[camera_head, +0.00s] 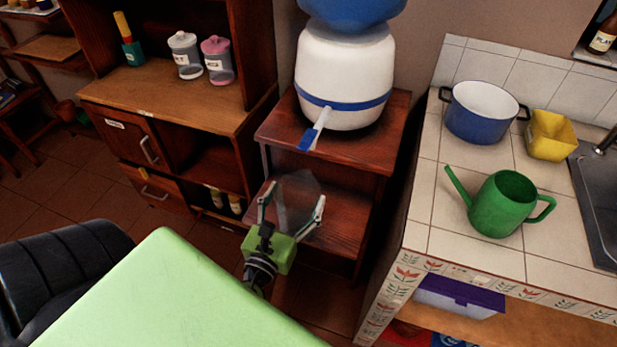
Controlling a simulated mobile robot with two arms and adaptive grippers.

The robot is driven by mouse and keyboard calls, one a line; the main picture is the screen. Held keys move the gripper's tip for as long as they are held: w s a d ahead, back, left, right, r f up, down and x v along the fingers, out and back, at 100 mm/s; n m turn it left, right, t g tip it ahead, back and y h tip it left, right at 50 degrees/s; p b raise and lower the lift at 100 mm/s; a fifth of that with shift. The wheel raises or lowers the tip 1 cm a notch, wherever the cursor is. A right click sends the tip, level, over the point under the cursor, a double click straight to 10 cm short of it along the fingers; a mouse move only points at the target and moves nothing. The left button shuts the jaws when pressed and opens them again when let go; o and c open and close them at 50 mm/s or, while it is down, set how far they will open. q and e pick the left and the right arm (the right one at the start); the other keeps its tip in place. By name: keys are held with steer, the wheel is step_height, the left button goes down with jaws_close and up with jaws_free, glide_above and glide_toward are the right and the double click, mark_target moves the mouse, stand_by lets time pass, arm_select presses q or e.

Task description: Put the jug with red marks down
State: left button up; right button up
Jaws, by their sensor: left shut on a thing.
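My left gripper (291,203) is shut on a clear, see-through jug (297,194), with one finger on each side of it. The jug is in front of the reddish wooden stand (345,222), over its lower shelf in the picture. I cannot tell whether it touches the shelf. The jug is faint against the wood, and I cannot make out red marks on it. My right gripper is not in view.
A white and blue water dispenser (345,75) is on the stand's top. A green watering can (501,204), a blue pot (482,113) and a yellow container (551,136) stand on the tiled counter (450,245). A wooden cabinet (195,105) holds two lidded jars.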

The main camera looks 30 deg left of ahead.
mark_target(305, 189)
arm_select(q)
steer(key=p+x, duration=0.1)
steer(key=x, duration=0.7)
steer(key=shift+w, duration=0.15)
steer(key=shift+f+b, duration=1.55)
steer(key=shift+f, duration=0.25)
steer(key=shift+f, duration=0.1)
steer(key=o, duration=1.5)
steer(key=shift+o, duration=0.2)
